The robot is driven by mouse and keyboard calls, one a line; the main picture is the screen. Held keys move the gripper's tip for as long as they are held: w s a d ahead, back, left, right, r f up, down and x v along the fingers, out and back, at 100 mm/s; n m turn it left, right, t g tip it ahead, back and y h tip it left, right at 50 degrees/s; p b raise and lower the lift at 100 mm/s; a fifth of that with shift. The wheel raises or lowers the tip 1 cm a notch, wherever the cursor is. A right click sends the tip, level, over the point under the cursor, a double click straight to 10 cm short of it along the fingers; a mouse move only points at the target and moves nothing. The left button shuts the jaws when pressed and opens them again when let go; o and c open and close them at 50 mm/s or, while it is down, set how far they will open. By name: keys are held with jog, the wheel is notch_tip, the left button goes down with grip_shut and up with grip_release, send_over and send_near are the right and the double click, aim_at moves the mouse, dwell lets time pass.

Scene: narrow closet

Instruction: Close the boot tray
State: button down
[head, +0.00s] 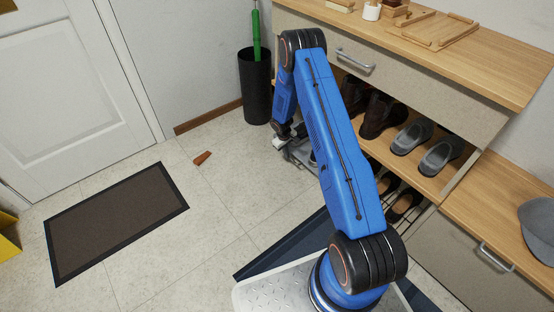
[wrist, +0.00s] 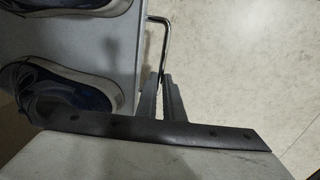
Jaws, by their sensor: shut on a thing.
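The boot tray (wrist: 118,45) shows as a pale grey panel at the left of the wrist view, with dark blue shoes (wrist: 62,90) on it. Its thin metal handle (wrist: 167,35) stands out from the tray's right edge. My gripper (wrist: 161,78) is shut on the lower part of this handle, with its two fingers close on either side. In the head view my gripper (head: 284,143) is low beside the shoe cabinet, and my arm hides most of the tray there.
The cabinet (head: 440,105) holds several shoes on open shelves. A black umbrella stand (head: 256,88) is by the wall. A brown doorstop wedge (head: 202,158) and a dark doormat (head: 115,215) lie on the floor. The tiles between mat and cabinet are mostly free.

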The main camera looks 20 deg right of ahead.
aim_at(295, 153)
jog(key=shift+w+d, duration=0.25)
jog(key=shift+d, duration=0.45)
jog(key=shift+w+d, duration=0.2)
jog(key=shift+d, duration=0.55)
jog(key=shift+w+d, duration=0.25)
jog(key=shift+d, duration=0.45)
jog(key=c, duration=1.9)
grip_release()
jog(key=shift+d, duration=0.15)
jog(key=shift+r, duration=0.15)
jog(key=shift+r, duration=0.3)
jog(key=s+a+r, duration=0.1)
jog(key=a+r, duration=0.2)
jog(key=r, duration=1.3)
jog(key=shift+r, duration=0.2)
jog(key=shift+a, duration=0.1)
